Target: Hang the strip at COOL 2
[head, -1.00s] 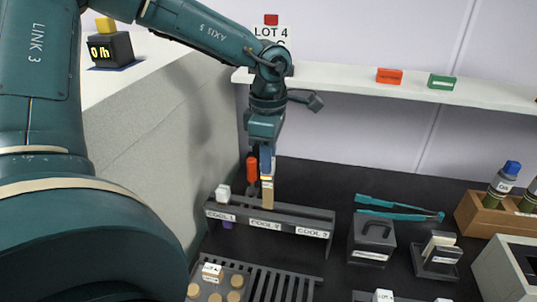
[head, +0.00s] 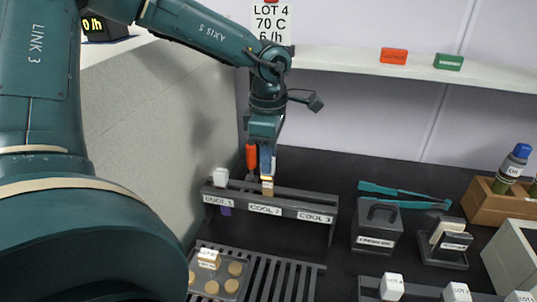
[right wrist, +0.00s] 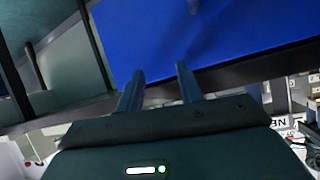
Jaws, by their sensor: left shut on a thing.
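The tan strip (head: 267,190) is in the jaws of my left gripper (head: 267,178), at the back of the dark cooling rack (head: 318,203). It stands over the COOL 2 label (head: 265,209). Only its short upper part shows; the rack's front bar hides the lower part, so I cannot tell whether it is seated. At COOL 1 (head: 218,200) hangs a white-topped piece (head: 221,177), with purple showing below the bar. COOL 3 (head: 314,217) looks empty. My right gripper (right wrist: 160,85) shows open and empty in the right wrist view, before a blue panel (right wrist: 215,40).
A red-orange handled tool (head: 251,157) stands behind the rack. A tray of tan discs (head: 232,284) lies in front. A white shelf (head: 350,61) crosses above.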

